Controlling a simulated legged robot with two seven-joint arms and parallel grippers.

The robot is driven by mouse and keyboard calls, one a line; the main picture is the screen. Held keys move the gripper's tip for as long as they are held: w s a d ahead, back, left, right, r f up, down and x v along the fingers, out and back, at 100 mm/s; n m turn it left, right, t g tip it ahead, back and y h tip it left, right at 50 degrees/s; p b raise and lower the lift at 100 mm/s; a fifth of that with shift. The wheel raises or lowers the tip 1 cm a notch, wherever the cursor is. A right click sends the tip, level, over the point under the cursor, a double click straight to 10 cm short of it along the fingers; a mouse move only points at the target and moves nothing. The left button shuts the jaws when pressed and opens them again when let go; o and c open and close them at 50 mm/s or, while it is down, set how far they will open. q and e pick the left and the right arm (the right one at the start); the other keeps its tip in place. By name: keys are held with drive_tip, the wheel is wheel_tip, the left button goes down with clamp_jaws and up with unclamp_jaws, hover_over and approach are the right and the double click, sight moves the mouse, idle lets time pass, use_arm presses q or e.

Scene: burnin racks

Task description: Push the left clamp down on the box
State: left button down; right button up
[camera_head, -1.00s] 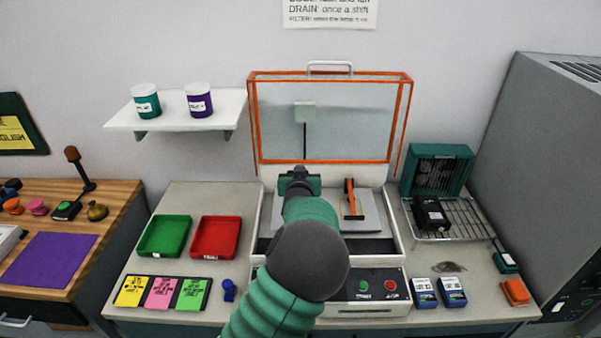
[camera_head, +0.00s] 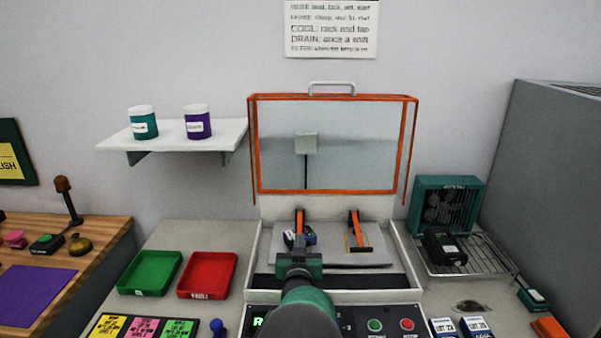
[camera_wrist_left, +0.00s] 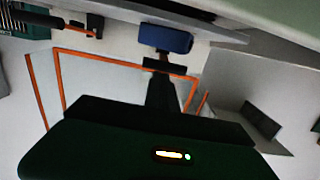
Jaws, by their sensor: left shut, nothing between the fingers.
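The left clamp (camera_head: 299,219) is an orange lever standing roughly upright at the back of the open chamber. The box (camera_head: 309,236), small, dark and blue, lies at its foot, partly hidden by my gripper. A blue block in the left wrist view (camera_wrist_left: 165,38), just beyond the fingers, looks like the same box. The right clamp (camera_head: 355,230) also stands up, over an empty place. My left gripper (camera_head: 298,245) is shut and empty, in front of the box and clamp; I cannot tell whether it touches them. The fingers also show in the wrist view (camera_wrist_left: 163,85). My right gripper is out of view.
The orange-framed lid (camera_head: 257,150) stands open behind the chamber. The panel with green and red buttons (camera_head: 391,324) is at the front. Green (camera_head: 133,283) and red (camera_head: 190,288) trays lie left. A wire rack (camera_head: 479,262) and teal fan (camera_head: 440,180) stand right.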

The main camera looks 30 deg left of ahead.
use_arm(q)
drive_tip(key=shift+s+d+f, duration=0.1)
drive_tip(key=shift+s+f, duration=0.05)
drive_tip(key=shift+f, duration=0.4)
drive_tip(key=shift+s+d, duration=0.2)
drive_tip(key=shift+s, duration=0.05)
drive_tip(key=b+v, duration=0.1)
drive_tip(key=v, duration=1.5)
drive_tip(key=shift+r, duration=0.4)
drive_tip(key=shift+w, duration=0.1)
